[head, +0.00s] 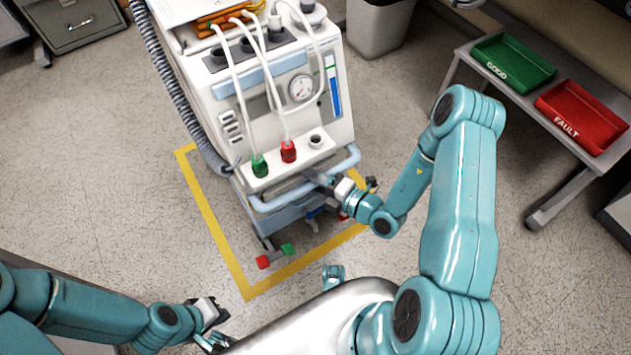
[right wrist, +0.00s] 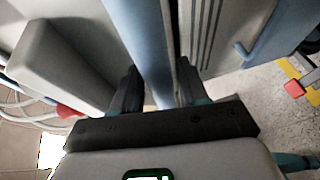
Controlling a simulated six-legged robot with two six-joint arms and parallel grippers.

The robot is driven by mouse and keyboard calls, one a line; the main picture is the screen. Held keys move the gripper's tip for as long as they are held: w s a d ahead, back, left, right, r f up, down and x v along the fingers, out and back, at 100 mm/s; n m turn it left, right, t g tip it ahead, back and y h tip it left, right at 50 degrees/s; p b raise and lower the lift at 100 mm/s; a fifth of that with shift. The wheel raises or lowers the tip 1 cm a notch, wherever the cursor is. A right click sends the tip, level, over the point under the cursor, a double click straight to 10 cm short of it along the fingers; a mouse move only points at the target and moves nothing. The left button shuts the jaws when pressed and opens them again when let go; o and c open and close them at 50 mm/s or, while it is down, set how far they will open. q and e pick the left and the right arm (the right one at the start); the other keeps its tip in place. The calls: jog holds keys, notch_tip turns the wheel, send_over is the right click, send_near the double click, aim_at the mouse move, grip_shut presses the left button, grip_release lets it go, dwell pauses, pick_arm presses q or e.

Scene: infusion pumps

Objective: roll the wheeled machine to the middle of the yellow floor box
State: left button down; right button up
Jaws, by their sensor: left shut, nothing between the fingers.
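The wheeled machine (head: 250,120) is a white cart with a gauge, hoses, and red and green plugs on its front. In the head view it stands upright over the yellow floor box (head: 212,230). The box's left and near lines show, with floor between them and the machine; its far side is hidden. A pale blue handle (head: 275,201) runs along the machine's front. My right gripper (head: 318,178) is on this handle, with a finger on each side of the bar (right wrist: 148,45) in the right wrist view. My left gripper (head: 215,325) is shut and empty, low and away from the machine.
A grey bench (head: 556,197) on the right holds a green GOOD tray (head: 512,65) and a red FAULT tray (head: 583,115). A bin (head: 378,28) stands behind the machine, and a grey cabinet (head: 75,22) at upper left. Floor left of the box is clear.

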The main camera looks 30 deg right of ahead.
dwell(0.4)
jog(key=shift+s, duration=0.25)
jog(key=p+v, duration=0.3)
jog(key=v, duration=1.2)
jog(key=shift+s+d+r+p, duration=0.2)
jog(key=shift+s+r+p, duration=0.05)
jog(key=shift+s+p, duration=0.1)
